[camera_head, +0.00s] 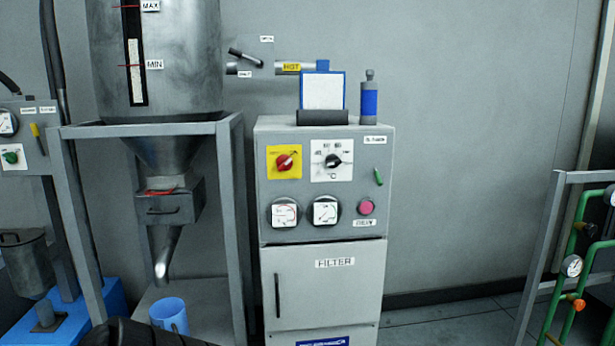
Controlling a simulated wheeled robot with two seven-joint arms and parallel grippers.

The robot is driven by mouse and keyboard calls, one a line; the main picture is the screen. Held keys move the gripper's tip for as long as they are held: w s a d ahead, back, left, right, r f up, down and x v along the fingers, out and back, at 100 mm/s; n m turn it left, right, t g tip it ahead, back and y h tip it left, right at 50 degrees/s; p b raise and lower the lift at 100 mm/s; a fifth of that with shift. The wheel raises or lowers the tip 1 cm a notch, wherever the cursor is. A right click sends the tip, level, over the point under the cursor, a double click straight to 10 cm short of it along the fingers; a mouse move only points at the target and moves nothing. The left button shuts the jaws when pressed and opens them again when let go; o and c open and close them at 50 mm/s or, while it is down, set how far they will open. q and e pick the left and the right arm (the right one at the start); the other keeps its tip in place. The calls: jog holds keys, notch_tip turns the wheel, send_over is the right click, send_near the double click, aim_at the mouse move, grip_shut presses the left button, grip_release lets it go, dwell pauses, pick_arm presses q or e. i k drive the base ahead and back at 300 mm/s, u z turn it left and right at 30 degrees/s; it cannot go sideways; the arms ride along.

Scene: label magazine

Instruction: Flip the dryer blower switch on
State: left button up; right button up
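The dryer is a grey cabinet (320,235) in the middle of the head view. Its panel has a red rotary switch (284,162) on a yellow plate and a black selector knob (333,160) on a white plate. A small green lever (378,177) sits at the panel's right side, slightly tilted, below a small label (375,140). A pink round button (366,207) is under it, with another label below. The labels are too small to read surely, so I cannot tell which control is the blower switch. Neither gripper shows.
A hopper (155,60) on a grey frame (233,200) stands left of the dryer, with a blue cup (170,315) below its spout. Green pipes with a gauge (571,265) stand at the far right. Floor right of the dryer is clear. A dark shape fills the bottom left edge.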

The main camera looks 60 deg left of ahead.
aim_at(379, 182)
jog(key=u, duration=1.6)
jog(key=i, duration=0.15)
jog(key=z, duration=0.05)
